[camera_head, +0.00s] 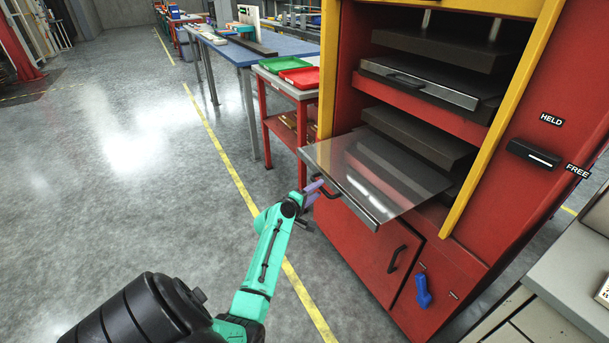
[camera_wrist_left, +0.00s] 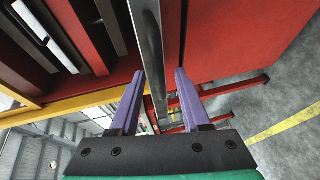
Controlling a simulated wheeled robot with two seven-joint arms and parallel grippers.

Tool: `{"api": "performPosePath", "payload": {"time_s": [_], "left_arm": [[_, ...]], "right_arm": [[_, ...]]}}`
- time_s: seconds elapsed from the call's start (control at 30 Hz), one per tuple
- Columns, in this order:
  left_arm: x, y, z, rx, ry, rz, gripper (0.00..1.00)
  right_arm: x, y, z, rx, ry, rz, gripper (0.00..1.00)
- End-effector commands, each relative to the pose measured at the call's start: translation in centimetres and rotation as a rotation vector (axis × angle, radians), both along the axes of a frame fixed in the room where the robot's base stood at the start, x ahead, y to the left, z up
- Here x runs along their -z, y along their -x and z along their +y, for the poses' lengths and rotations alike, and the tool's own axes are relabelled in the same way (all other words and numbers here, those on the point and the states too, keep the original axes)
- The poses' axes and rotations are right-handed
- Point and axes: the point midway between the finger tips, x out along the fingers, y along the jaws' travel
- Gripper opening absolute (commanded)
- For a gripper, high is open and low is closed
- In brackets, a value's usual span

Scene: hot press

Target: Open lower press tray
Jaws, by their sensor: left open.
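The lower press tray (camera_head: 375,175), a clear panel with a grey metal front edge, is slid well out of the lower opening of the red and yellow press (camera_head: 340,70). A dark handle (camera_head: 331,188) sits on its front edge, near the left end. My left gripper (camera_head: 317,190) has purple fingers and is beside this handle at the tray's left front corner. In the left wrist view its fingers (camera_wrist_left: 157,85) are apart, with a grey metal bar (camera_wrist_left: 150,40) running between them. Contact cannot be made out. My right gripper is not in view.
The upper press tray (camera_head: 420,88) sits inside the upper opening. A red cupboard door with a black handle (camera_head: 397,258) is below the lower tray. A red cart with green and red bins (camera_head: 300,76) stands left of the press. Open floor (camera_head: 120,150) lies to the left.

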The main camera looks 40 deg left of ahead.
Motion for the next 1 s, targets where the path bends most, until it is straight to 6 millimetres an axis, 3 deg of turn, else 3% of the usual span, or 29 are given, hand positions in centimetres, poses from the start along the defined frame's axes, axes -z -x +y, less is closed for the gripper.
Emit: {"api": "performPosePath", "payload": {"time_s": [0.3, 0.5, 1.0], "left_arm": [[-1.4, 8.5, -0.9, -0.001, -0.001, 0.005, 0.47], [-2.1, 12.4, -1.3, 0.0, 0.0, 0.003, 0.47], [-2.4, 13.0, -1.4, 0.0, -0.001, 0.001, 0.47]], "right_arm": [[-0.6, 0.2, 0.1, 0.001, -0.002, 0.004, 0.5], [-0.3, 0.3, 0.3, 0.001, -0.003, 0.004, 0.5], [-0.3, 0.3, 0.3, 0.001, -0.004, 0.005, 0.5]]}}
